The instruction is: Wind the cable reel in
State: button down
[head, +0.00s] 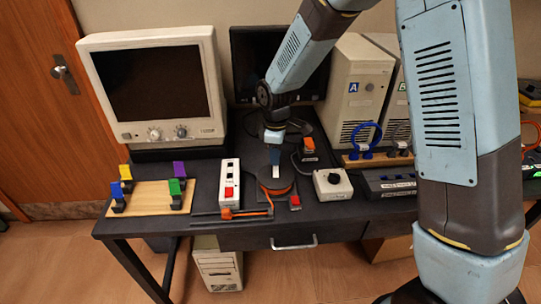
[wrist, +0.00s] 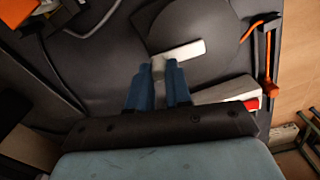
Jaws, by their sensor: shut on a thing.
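The cable reel (head: 262,189) lies flat on the dark desk, with orange cable around its lower edge. In the wrist view its dark round top (wrist: 215,35) carries a white crank arm (wrist: 186,50) with a pale knob (wrist: 157,65) at one end. My gripper (head: 275,165) points down over the reel; its blue fingers (wrist: 158,75) are shut on the crank knob. The fingers partly hide the knob. Orange cable (head: 247,214) runs left from the reel along the desk's front to an orange end (head: 227,213) by the white box.
A white box with a red switch (head: 229,185) stands close left of the reel, and a white dial box (head: 332,185) to its right. A small red-topped block (head: 295,202) sits in front. A monitor (head: 155,85) and computer tower (head: 357,88) stand behind.

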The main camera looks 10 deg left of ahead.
aim_at(290, 178)
jog(key=m, duration=0.2)
jog(key=d+m, duration=0.1)
jog(key=m, duration=0.1)
jog(key=d+m, duration=0.1)
jog(key=shift+d+m, duration=0.1)
jog(key=shift+m, duration=0.3)
jog(key=m, duration=0.1)
jog(key=d+m, duration=0.1)
jog(key=m, duration=0.1)
jog(key=shift+s+d, duration=0.1)
jog(key=shift+s, duration=0.3)
jog(key=m, duration=0.3)
jog(key=shift+s+d, duration=0.35)
jog(key=shift+d, duration=0.05)
jog(key=m, duration=0.2)
jog(key=s+m, duration=0.1)
jog(key=s+d+m, duration=0.1)
jog(key=m, duration=0.1)
jog(key=shift+m, duration=0.3)
jog(key=shift+s+m, duration=0.3)
jog(key=shift+m, duration=0.6)
jog(key=shift+s+m, duration=0.3)
jog(key=shift+m, duration=0.6)
jog(key=shift+s, duration=0.1)
jog(key=c, duration=1.1)
grip_release()
jog(key=shift+o, duration=0.2)
